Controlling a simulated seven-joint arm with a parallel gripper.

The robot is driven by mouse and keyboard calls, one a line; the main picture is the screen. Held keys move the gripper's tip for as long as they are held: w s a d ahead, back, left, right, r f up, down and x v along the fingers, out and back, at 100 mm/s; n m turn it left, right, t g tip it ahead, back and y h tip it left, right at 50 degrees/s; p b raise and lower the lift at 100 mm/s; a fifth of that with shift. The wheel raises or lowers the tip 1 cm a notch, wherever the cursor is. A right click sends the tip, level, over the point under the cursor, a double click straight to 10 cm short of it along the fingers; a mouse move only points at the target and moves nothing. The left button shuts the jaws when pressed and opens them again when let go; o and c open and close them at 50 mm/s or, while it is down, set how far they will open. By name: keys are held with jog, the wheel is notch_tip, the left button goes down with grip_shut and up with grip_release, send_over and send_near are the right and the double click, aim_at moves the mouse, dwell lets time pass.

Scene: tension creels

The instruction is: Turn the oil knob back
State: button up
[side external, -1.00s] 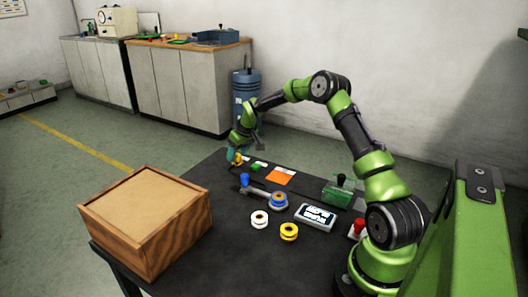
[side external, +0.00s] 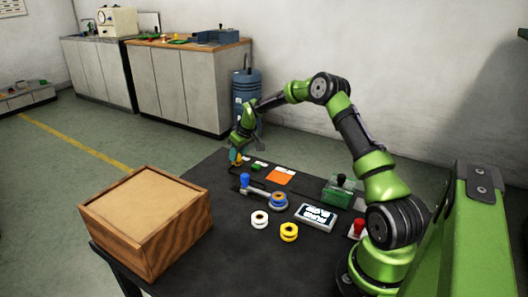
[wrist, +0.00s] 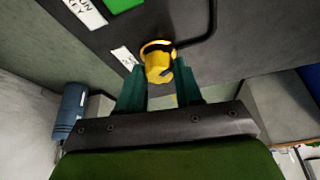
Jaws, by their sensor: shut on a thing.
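The oil knob is a yellow knob (wrist: 158,68) on the dark table, seen in the wrist view near the top centre. A dark marking crosses its face. My gripper (side external: 236,156) reaches down to it at the far left corner of the table in the side view. In the wrist view its two teal fingers stand on either side of the knob, and my gripper is shut on it. In the side view the fingers mostly hide the knob. A white printed label (wrist: 124,58) lies beside the knob.
A wooden box (side external: 150,240) fills the near left corner.

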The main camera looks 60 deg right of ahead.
jog(key=n+y, duration=0.1)
jog(key=n, duration=0.2)
jog(key=n+y, duration=0.1)
jog(key=n, duration=0.2)
jog(key=shift+d, duration=0.2)
jog(key=n+y, duration=0.1)
jog(key=n, duration=0.1)
jog(key=n+g+y, duration=0.1)
jog(key=n, duration=0.1)
jog(key=shift+d+n, duration=0.1)
jog(key=shift+n, duration=0.3)
jog(key=shift+w, duration=0.1)
jog(key=o, duration=1)
jog(key=shift+o, duration=0.2)
jog(key=shift+r, duration=0.1)
jog(key=v, duration=1.6)
jog(key=shift+r, duration=0.35)
jog(key=shift+d, duration=0.1)
